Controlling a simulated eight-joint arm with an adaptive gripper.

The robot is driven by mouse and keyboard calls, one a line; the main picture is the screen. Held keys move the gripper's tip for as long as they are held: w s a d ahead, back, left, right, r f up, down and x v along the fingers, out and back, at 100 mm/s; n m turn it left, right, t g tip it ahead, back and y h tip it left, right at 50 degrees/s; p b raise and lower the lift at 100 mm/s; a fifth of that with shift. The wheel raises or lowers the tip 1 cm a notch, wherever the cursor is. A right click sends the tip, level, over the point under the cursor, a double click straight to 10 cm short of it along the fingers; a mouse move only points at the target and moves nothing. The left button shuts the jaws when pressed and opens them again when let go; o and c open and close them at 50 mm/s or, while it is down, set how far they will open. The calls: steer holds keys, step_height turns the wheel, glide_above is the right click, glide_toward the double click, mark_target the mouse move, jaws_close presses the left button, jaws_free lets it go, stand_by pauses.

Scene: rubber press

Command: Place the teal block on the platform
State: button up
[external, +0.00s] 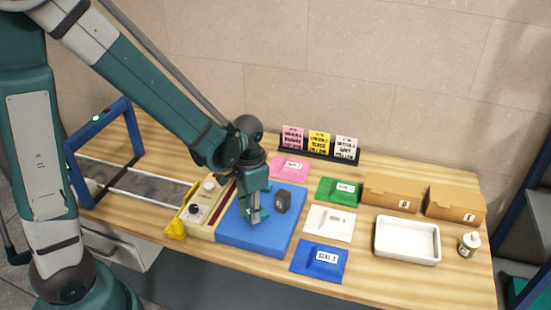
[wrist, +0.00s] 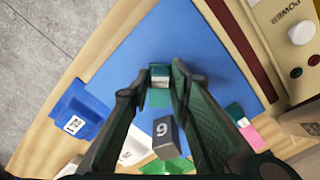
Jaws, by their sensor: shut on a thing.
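In the external view my gripper (external: 254,210) points down over the blue platform (external: 235,232), and the block is mostly hidden by the fingers. The platform fills the middle of the wrist view (wrist: 130,60). I cannot tell whether the block touches the platform or hangs just above it.
A dark grey numbered block (external: 283,202) stands on the platform just right of my gripper. A control panel (external: 200,205) with knobs borders the platform's left. Coloured packets, including a blue one (external: 319,259), a white tray (external: 407,241) and cardboard boxes (external: 393,193) lie to the right.

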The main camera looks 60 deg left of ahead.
steer(key=shift+f, duration=0.85)
steer(key=shift+f, duration=0.1)
steer(key=o, duration=0.9)
steer(key=shift+o, duration=0.2)
steer(key=shift+r, duration=0.2)
step_height(320, 180, up, 12)
steer(key=shift+p, duration=0.35)
stand_by(0.4)
